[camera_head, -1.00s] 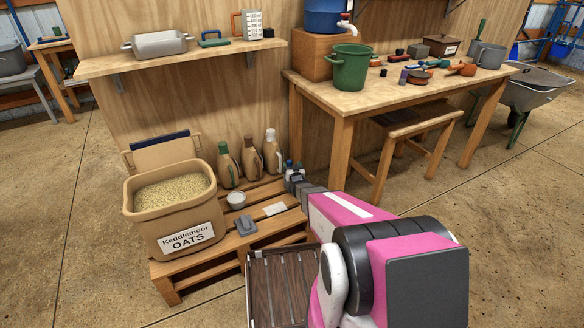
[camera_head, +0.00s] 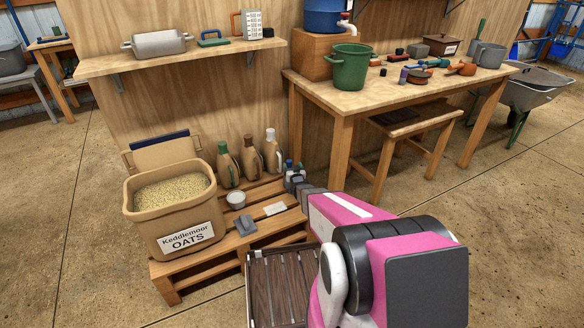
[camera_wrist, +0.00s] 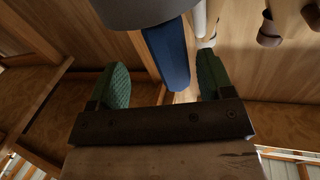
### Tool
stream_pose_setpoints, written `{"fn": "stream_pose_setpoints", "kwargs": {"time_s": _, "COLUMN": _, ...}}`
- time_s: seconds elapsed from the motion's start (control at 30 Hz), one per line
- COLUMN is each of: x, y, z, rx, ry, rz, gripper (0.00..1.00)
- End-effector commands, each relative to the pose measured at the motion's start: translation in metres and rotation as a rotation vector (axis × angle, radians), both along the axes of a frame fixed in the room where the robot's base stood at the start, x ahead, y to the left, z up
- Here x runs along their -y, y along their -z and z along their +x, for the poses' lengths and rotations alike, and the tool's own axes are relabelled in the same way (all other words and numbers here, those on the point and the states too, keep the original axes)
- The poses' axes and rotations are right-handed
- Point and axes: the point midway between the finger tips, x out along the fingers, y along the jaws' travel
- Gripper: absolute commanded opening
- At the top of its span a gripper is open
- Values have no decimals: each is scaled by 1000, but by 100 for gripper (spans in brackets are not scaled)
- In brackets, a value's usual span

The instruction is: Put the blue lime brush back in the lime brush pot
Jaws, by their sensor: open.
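In the wrist view, my gripper (camera_wrist: 163,72) is open, with green pads on both fingers. A blue bar-like handle (camera_wrist: 167,55), which looks like the blue lime brush, lies between the fingers, closer to the right one. It runs up to a grey rounded part (camera_wrist: 145,10) at the top edge; whether that part belongs to the brush or is a separate thing, I cannot tell. In the head view my gripper is at the pallet's back right corner, by a small blue-topped thing (camera_head: 289,165). I cannot identify the lime brush pot with certainty.
Several brown bottles (camera_head: 250,158) stand just left of my gripper on the wooden pallet (camera_head: 262,233). An oats tub (camera_head: 170,215) and a small white cup (camera_head: 236,200) are further left. The bench holds a green bucket (camera_head: 350,68) and a grey pot (camera_head: 489,56).

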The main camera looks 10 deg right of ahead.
Motion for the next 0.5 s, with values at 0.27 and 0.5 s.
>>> {"fn": "stream_pose_setpoints", "kwargs": {"time_s": 0.27, "x": 1, "y": -4, "z": -18, "rx": 0, "ry": 0, "rz": 0, "gripper": 74}}
{"fn": "stream_pose_setpoints", "kwargs": {"time_s": 0.5, "x": 2, "y": -7, "z": -32, "rx": 0, "ry": 0, "rz": 0, "gripper": 74}}
